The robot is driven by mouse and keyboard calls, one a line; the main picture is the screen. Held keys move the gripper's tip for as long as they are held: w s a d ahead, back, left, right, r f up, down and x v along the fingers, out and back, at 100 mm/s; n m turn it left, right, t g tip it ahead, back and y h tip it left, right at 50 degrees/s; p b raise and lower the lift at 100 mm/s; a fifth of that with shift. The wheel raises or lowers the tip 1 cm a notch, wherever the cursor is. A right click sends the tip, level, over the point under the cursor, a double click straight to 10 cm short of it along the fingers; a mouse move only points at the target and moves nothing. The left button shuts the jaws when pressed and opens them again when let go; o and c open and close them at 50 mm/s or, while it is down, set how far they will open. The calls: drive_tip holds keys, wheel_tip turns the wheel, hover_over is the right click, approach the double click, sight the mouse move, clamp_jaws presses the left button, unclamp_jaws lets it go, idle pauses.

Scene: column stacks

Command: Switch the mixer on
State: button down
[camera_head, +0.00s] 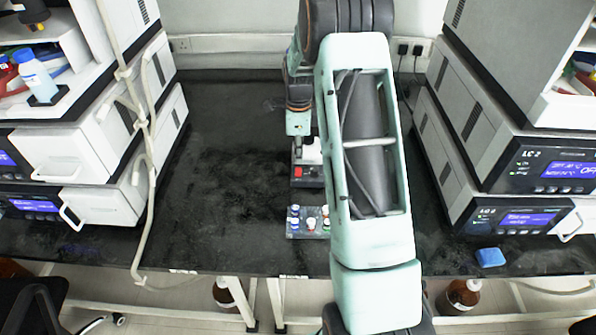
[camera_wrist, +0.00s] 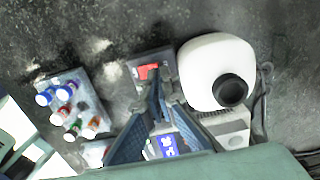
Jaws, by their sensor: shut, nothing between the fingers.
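A small dark device with a red panel (camera_head: 312,177) stands on the black bench; I cannot tell for certain whether it is the mixer. Its red part also shows in the wrist view (camera_wrist: 147,71). A white rounded body with a black round top (camera_wrist: 213,68) stands close to its right in the wrist view; this may be the mixer or part of it. My gripper (camera_wrist: 156,92) is shut and empty, its fingertips just below the red part in that view. I cannot tell whether they touch it. My arm hides part of the device in the head view.
A rack of capped vials (camera_head: 308,222) stands near the bench's front edge and left of my fingers in the wrist view (camera_wrist: 75,105). Stacked instruments stand left (camera_head: 100,195) and right (camera_head: 510,210). A blue block (camera_head: 490,257) lies at right. The bench left of centre is clear.

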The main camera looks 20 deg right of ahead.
drive_tip(key=shift+f+b, duration=0.8)
drive_tip(key=shift+f, duration=0.45)
idle(0.5)
drive_tip(key=shift+r+p, duration=1.6)
drive_tip(key=shift+r, duration=1)
